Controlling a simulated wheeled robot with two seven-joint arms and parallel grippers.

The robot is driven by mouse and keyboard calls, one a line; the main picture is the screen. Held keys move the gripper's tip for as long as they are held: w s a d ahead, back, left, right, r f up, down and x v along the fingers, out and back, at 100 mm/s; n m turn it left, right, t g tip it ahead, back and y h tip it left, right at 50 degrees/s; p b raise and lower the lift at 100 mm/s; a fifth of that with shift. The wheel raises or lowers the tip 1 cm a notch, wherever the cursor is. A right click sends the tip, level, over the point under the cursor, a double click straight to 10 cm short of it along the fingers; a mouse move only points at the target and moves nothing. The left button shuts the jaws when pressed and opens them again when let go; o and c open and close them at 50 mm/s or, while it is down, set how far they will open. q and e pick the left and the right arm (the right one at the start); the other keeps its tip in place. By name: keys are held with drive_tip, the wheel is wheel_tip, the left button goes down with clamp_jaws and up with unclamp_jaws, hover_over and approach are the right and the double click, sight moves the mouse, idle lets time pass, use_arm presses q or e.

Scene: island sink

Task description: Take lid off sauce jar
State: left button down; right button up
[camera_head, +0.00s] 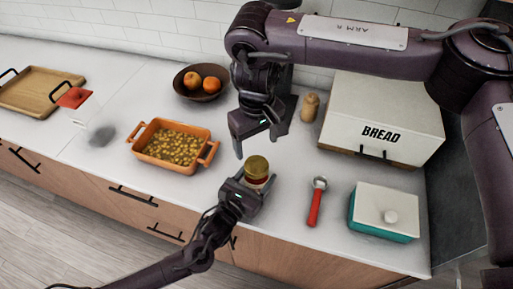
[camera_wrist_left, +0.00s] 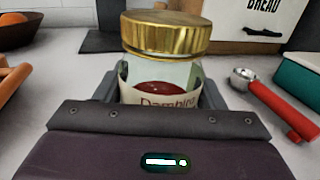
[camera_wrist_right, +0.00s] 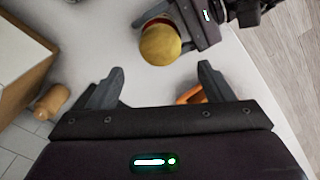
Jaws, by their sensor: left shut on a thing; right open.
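The sauce jar (camera_wrist_left: 160,78) is clear glass with a label and dark red contents. Its gold lid (camera_head: 257,167) sits on top; the lid also shows in the left wrist view (camera_wrist_left: 165,33) and the right wrist view (camera_wrist_right: 160,43). My left gripper (camera_head: 250,188) is shut on the jar's body below the lid, and the jar stands upright. My right gripper (camera_head: 262,146) is open and empty, above and just behind the lid, apart from it. In the right wrist view the lid lies beyond the open fingertips (camera_wrist_right: 160,78).
An orange baking dish (camera_head: 175,145) stands left of the jar. A red-handled tool (camera_head: 315,204) and a teal box with white lid (camera_head: 384,211) lie to the right. A bread box (camera_head: 383,115), a wooden shaker (camera_head: 310,107) and a fruit bowl (camera_head: 201,82) stand behind.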

sight(257, 164)
drive_tip(key=shift+f+m, duration=0.1)
drive_tip(key=shift+m, duration=0.3)
drive_tip(key=shift+f, duration=3.9)
